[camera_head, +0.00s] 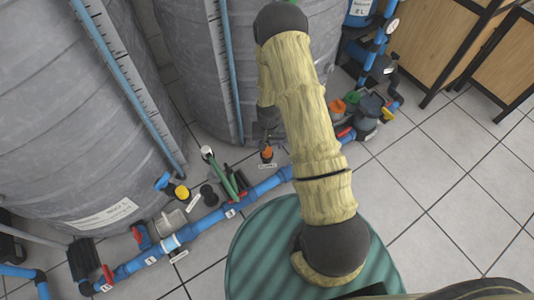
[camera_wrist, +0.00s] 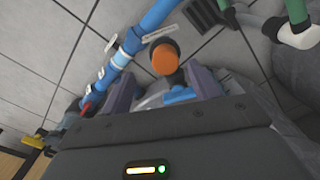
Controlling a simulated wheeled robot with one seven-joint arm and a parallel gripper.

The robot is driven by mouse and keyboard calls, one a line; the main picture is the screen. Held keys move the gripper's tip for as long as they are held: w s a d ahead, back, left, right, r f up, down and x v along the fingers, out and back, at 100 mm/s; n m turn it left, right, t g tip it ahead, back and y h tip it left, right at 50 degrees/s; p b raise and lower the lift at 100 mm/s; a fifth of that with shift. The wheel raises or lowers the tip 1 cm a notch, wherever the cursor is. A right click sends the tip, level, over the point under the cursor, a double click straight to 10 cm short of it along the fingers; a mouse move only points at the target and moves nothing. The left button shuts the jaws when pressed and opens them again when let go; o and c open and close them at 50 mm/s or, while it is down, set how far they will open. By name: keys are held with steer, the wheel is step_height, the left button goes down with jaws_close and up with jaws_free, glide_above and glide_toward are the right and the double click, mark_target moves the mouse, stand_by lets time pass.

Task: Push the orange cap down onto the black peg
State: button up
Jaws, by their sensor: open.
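An orange cap (camera_head: 267,151) sits low near the floor, behind the blue pipe, with dark material around its base and a small white label in front. In the wrist view, the orange cap (camera_wrist: 165,57) is just beyond my gripper (camera_wrist: 162,90), between the lines of the two purple-grey fingers. The fingers are apart and hold nothing. The black peg is mostly hidden under the cap, so I cannot tell how far down the cap sits. In the head view, my arm hangs above and my gripper is small and dark, partly hidden by the arm.
A blue pipe (camera_head: 205,222) with red valves runs across the floor. A green-handled tool or pipe (camera_head: 221,175) stands left of the cap. Large grey tanks (camera_head: 60,110) rise behind. Fittings with orange and green tops crowd the right. The tiled floor (camera_head: 440,190) at right is clear.

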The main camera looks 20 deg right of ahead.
mark_target(267, 150)
steer(key=f+b, duration=0.2)
steer(key=f, duration=0.1)
steer(key=f+b, duration=0.1)
steer(key=f, duration=0.1)
steer(key=shift+w+a+f, duration=0.15)
steer(key=shift+w+a, duration=0.05)
steer(key=shift+a, duration=0.1)
stand_by(0.4)
steer(key=c, duration=1)
steer(key=shift+r, duration=0.2)
step_height(267, 150, up, 10)
steer(key=p, duration=0.4)
steer(key=shift+f, duration=0.1)
